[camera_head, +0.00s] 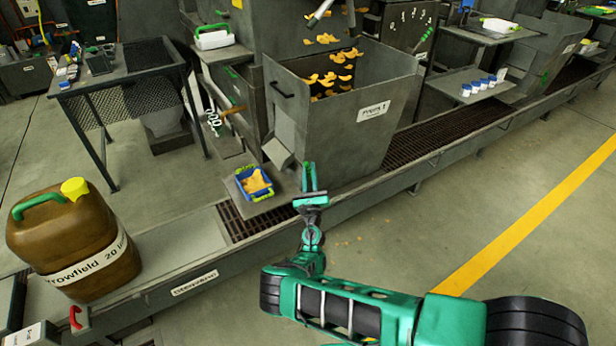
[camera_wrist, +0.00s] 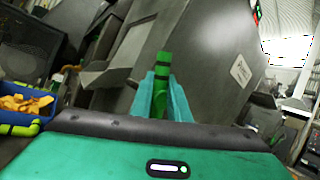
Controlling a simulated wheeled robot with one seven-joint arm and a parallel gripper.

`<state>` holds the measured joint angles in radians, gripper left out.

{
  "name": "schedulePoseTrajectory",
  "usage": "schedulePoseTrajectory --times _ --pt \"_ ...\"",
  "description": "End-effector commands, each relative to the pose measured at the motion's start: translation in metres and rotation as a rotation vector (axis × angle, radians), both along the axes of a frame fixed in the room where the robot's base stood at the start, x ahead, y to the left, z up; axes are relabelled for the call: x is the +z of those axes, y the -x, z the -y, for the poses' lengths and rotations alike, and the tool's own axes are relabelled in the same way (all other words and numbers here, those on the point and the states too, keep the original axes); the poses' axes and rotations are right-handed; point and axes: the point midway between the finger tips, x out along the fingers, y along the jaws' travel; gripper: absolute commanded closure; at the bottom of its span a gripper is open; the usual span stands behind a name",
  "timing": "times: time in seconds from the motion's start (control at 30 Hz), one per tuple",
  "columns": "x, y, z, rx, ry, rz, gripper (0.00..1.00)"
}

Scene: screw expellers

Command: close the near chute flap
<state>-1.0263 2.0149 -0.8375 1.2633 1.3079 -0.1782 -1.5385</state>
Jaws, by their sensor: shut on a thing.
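The press labelled "Press 1" (camera_head: 373,112) is a grey bin-like hopper with a sloping chute (camera_head: 278,153) at its lower left corner. In the wrist view the grey chute plate (camera_wrist: 103,76) lies just left of my gripper. My gripper (camera_head: 309,180) stands at the press's front left. Its teal fingers (camera_wrist: 153,97) are shut on a green handle with dark bands (camera_wrist: 162,68). How this handle joins the chute flap is hidden, and I cannot tell how far the flap is open.
A blue tray with orange-yellow pieces (camera_head: 255,181) sits left of the chute, near my gripper. A brown jerrycan (camera_head: 73,240) stands on the low plinth at the left. Grated channel (camera_head: 450,128) runs along the press. The floor by the yellow line (camera_head: 540,225) is clear.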

Motion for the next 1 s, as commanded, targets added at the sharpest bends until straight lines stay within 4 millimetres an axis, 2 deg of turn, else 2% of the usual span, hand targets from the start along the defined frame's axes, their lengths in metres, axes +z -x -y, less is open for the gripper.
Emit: schedulePoseTrajectory --times 0.03,0.3,0.77,0.8,0.87,1.0 --pt "-0.010 -0.001 0.004 -0.006 0.017 -0.009 1.00" --pt "-0.010 -0.001 -0.005 -0.002 0.085 0.027 1.00" --pt "-0.010 0.001 -0.010 0.003 0.099 0.035 1.00" --pt "-0.010 0.001 -0.011 0.004 0.099 0.034 0.80" --pt "-0.010 0.001 -0.011 0.004 0.099 0.034 0.66" --pt "-0.009 0.001 -0.011 0.004 0.098 0.036 0.66"
